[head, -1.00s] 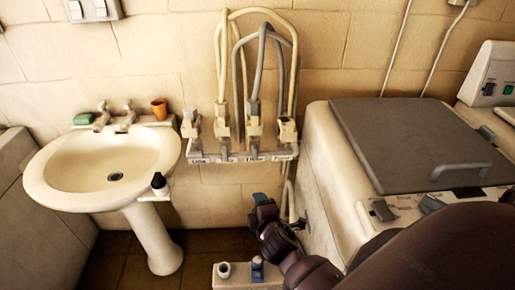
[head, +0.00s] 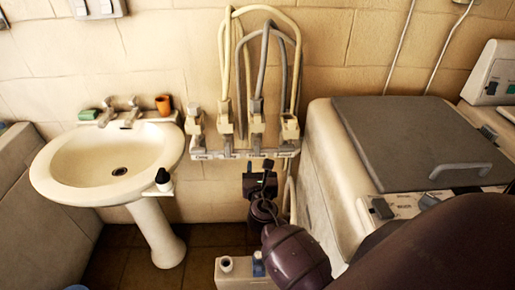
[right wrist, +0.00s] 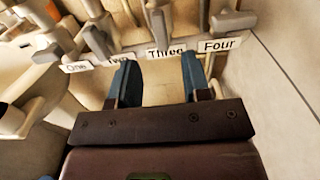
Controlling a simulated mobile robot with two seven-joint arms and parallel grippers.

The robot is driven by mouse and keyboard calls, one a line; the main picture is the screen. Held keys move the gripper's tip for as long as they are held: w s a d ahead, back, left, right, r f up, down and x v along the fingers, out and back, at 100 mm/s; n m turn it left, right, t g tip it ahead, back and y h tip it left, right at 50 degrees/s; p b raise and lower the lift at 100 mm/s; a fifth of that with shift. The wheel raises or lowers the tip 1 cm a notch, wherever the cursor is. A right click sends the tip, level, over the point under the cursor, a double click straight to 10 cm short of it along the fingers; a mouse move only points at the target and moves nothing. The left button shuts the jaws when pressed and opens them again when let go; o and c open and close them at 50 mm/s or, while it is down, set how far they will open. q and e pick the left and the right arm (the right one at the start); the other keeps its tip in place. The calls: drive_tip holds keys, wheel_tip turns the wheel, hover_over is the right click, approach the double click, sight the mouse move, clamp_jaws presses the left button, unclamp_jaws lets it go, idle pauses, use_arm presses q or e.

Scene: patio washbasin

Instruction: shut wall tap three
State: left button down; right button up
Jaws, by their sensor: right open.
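Wall tap three (head: 257,130) is the third from the left in a row of pale taps on a wall rail (head: 222,155), with a grey hose rising from it. In the right wrist view, tap three (right wrist: 158,22) hangs just beyond the fingertips, above its "Three" label. My right gripper (head: 260,167) is just below the rail under tap three. In the right wrist view, my right gripper (right wrist: 158,75) is open, its two blue fingers apart with nothing between them. Fingers and tap look apart. My left gripper is not clearly seen.
Tap four (head: 289,128) stands close to the right of tap three, and other taps to its left. A white washbasin (head: 60,185) is at left. A grey-lidded appliance (head: 410,130) is at right. A pale box (head: 230,282) is on the floor below.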

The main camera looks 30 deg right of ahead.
sight(258, 150)
drive_tip(key=x, duration=0.9)
drive_tip(key=shift+a, duration=0.1)
clamp_jaws()
